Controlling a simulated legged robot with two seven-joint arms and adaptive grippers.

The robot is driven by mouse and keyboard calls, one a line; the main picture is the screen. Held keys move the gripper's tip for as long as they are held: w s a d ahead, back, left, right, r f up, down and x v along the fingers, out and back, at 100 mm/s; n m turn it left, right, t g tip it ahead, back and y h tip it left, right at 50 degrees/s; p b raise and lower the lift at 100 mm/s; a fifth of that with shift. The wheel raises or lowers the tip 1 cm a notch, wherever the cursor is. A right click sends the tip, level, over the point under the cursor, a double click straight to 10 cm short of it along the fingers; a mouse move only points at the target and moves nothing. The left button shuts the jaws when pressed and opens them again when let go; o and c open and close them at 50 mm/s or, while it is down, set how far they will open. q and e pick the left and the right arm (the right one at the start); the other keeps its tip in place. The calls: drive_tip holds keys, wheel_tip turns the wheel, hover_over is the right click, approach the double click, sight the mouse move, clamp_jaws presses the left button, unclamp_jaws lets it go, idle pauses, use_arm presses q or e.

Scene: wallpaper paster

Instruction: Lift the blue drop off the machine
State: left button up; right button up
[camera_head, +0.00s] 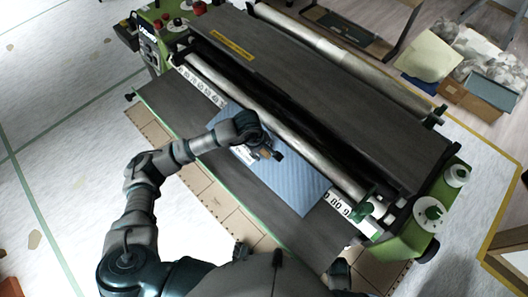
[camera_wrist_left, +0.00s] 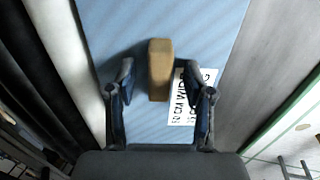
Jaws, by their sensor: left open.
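The blue drop (camera_head: 300,183) is a striped light-blue sheet lying across the front of the pasting machine (camera_head: 160,95), below its long metal roller. In the left wrist view the drop (camera_wrist_left: 210,30) fills the middle and carries a white printed label (camera_wrist_left: 185,110). A tan block (camera_wrist_left: 160,70) stands out from the drop. My left gripper (camera_head: 270,152) is over the drop; in the wrist view its open fingers (camera_wrist_left: 160,78) are on either side of the block, with gaps showing. My forearm hides part of the sheet.
A white numbered scale (camera_head: 205,82) runs along the machine. Green end housings with knobs (camera_head: 432,212) flank it. Boxes and crumpled material (camera_head: 480,60) lie at the upper right. The pale floor (camera_head: 60,90) at the left is mostly clear.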

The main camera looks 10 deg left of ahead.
use_arm(q)
drive_tip(key=shift+w+f, duration=0.1)
drive_tip(key=shift+f, duration=0.25)
drive_tip(key=shift+d, duration=0.2)
clamp_jaws()
